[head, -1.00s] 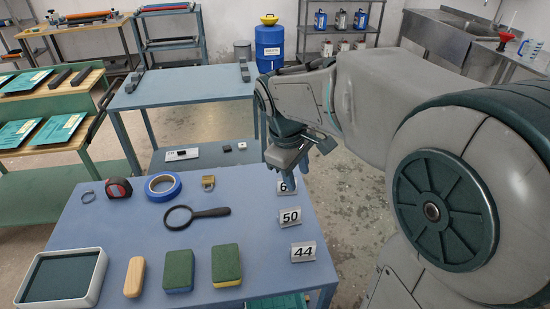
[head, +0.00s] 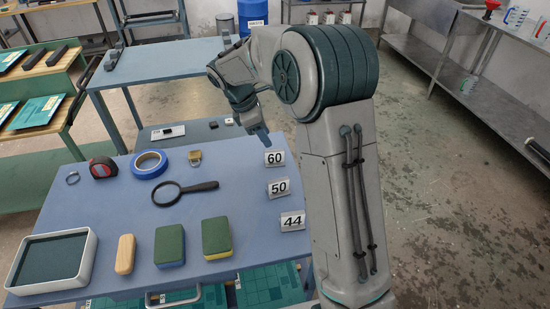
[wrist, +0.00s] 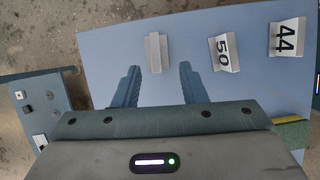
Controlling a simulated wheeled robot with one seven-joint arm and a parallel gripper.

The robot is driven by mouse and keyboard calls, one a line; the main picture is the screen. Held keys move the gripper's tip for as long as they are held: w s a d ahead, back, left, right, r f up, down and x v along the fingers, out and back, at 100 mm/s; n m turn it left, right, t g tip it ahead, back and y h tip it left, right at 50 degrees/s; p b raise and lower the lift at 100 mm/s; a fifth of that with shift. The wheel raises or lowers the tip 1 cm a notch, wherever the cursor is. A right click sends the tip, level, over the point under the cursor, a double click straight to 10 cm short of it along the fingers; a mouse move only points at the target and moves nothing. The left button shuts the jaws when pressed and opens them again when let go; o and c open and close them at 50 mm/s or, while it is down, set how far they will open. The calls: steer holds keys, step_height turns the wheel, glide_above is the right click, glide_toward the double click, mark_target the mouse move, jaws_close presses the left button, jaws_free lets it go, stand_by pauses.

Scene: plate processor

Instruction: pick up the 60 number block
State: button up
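The 60 number block (head: 275,158) is a small white tent-shaped sign standing at the far right corner of the blue table (head: 120,220). In the wrist view the block (wrist: 156,52) shows from above, its number not readable. My gripper (wrist: 160,78) is open and empty, and in that view the block lies just beyond the fingertips, between their lines. In the head view my gripper (head: 263,136) is behind and slightly left of the block; one finger partly hides the other. The 50 block (head: 278,188) and 44 block (head: 292,220) stand nearer along the right edge.
A magnifying glass (head: 170,193), blue tape (head: 149,164), padlock (head: 195,158) and tape measure (head: 103,168) lie left of the blocks. Sponges (head: 217,238), a wooden block (head: 125,254) and a tray (head: 89,265) are along the front. Floor lies right of the table.

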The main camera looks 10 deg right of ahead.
mark_target(274, 151)
steer(key=x, duration=0.9)
steer(key=shift+w+a, duration=0.2)
steer(key=shift+w, duration=0.2)
jaws_close()
